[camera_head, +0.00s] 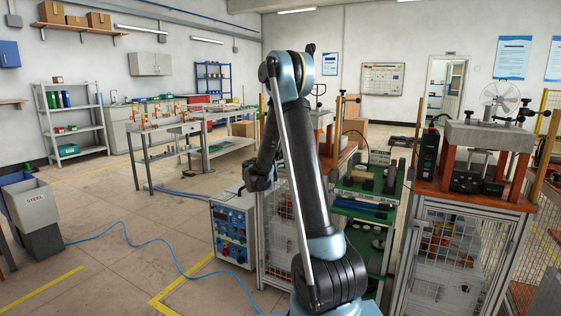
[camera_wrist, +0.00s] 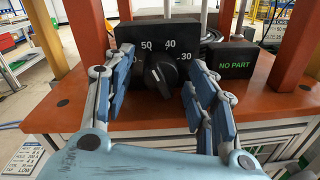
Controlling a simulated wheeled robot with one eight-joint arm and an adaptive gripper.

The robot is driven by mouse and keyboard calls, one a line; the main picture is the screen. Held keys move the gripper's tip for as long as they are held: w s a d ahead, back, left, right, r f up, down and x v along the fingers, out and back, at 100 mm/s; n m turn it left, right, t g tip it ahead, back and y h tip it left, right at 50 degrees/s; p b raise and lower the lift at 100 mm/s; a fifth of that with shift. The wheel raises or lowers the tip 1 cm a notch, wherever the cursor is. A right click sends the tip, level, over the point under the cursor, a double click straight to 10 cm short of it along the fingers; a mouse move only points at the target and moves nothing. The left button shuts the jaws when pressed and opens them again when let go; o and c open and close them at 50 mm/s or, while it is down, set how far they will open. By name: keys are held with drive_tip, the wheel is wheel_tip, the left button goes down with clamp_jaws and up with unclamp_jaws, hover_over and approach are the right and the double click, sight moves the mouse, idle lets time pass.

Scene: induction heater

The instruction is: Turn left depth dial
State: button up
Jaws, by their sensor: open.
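In the wrist view a black dial knob (camera_wrist: 160,74) with a white pointer mark sits on the front of a black box (camera_wrist: 126,36). White numbers 50, 40 and 30 show around its upper side. The pointer is toward the upper left, below the 50. My gripper (camera_wrist: 160,60) is open, with one blue-padded finger on each side of the knob. I cannot tell whether either finger touches it. The fingers hide parts of the box's sides. In the head view my arm hides this dial and my gripper.
A black display (camera_wrist: 234,62) reading "NO PART" stands right of the dial on the orange-brown bench top (camera_wrist: 75,112). Orange posts (camera_wrist: 88,30) flank the box. In the head view, a second station (camera_head: 490,135) stands at right and a blue control cabinet (camera_head: 233,235) at lower left.

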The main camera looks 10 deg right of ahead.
drive_tip(key=v, duration=1.1)
drive_tip(key=shift+s+a, duration=0.3)
drive_tip(key=shift+d, duration=0.1)
drive_tip(key=s+d+f+m+g+y, duration=0.15)
drive_tip(key=s+d+m+g, duration=0.25)
drive_tip(key=s+d+m, duration=0.5)
drive_tip(key=s+d+f+m+g+y, duration=0.15)
drive_tip(key=s+d+m+g, duration=0.3)
drive_tip(key=s, duration=0.85)
drive_tip(key=s+a+f+m+g+y, duration=0.1)
drive_tip(key=s+a+f+m+y, duration=0.1)
drive_tip(key=s, duration=0.6)
drive_tip(key=s+a+f+m+g+y, duration=0.1)
drive_tip(key=s+a+f+m+y, duration=0.1)
drive_tip(key=s, duration=0.6)
drive_tip(key=s+a+f+m+g+y, duration=0.1)
drive_tip(key=s+a+f+m+y, duration=0.1)
drive_tip(key=s+f+m+y, duration=0.2)
drive_tip(key=s+f+m, duration=0.1)
drive_tip(key=s+m, duration=0.2)
drive_tip(key=s, duration=0.2)
drive_tip(key=shift+f, duration=0.25)
